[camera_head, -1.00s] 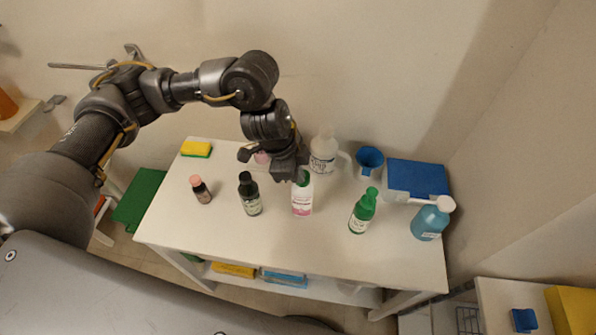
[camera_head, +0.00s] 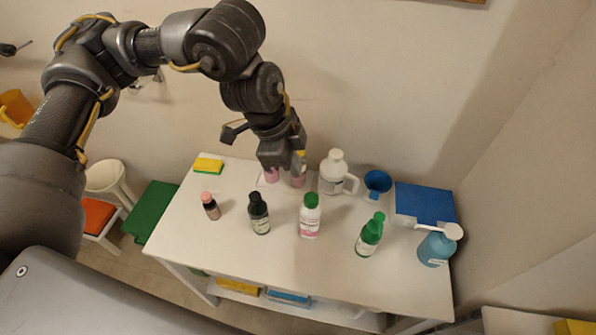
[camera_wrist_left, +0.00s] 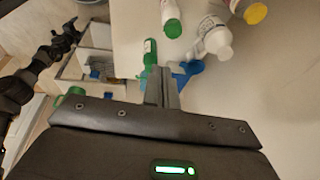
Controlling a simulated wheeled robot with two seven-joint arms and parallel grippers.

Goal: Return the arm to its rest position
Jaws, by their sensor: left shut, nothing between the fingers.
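My left arm (camera_head: 230,45) comes in from the left and reaches over the back of a white table.
The white table (camera_head: 330,270) holds a dark bottle (camera_head: 259,214), a white bottle with green cap (camera_head: 310,216), a green bottle (camera_head: 370,235), a white jug (camera_head: 333,174), a blue spray bottle (camera_head: 437,246) and a yellow sponge (camera_head: 208,165). A wall stands behind.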

